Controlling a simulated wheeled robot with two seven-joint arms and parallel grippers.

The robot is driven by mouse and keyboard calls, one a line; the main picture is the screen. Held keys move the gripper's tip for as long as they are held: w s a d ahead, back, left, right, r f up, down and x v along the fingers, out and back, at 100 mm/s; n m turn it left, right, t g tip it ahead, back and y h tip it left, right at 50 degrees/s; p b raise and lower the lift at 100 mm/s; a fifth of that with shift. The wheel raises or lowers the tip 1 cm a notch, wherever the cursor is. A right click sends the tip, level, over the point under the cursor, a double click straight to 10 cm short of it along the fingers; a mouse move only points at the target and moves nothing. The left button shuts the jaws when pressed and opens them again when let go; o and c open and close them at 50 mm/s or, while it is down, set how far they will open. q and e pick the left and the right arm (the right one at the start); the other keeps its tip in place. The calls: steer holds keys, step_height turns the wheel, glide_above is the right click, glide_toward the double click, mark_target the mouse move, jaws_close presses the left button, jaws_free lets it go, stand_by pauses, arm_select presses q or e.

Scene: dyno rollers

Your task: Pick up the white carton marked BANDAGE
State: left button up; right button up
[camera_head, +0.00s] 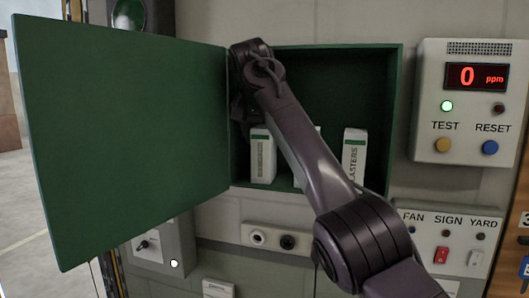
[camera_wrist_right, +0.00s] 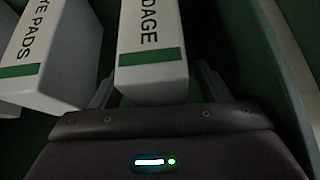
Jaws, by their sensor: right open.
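The white carton marked BANDAGE (camera_wrist_right: 152,72) shows in the right wrist view with a green stripe near its close end. Only the letters DAGE are in the frame. My right gripper (camera_wrist_right: 156,88) is open, with one finger on each side of this carton's near end. I cannot tell whether the fingers touch it. In the head view my right arm reaches into the green cabinet, and the gripper is dark and partly hidden above the left white carton (camera_head: 263,157). That carton's label is too small to read there. My left gripper is not in view.
A carton ending in PADS (camera_wrist_right: 48,62) stands close left in the wrist view. A carton reading LASTERS (camera_head: 354,158) stands at the cabinet's right; another is mostly behind my arm. The green door (camera_head: 125,135) stands open at left. A gas panel (camera_head: 468,105) is right.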

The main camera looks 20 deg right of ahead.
steer(key=shift+s, duration=0.15)
steer(key=shift+a+r, duration=0.1)
steer(key=shift+c, duration=1.1)
steer(key=c, duration=0.9)
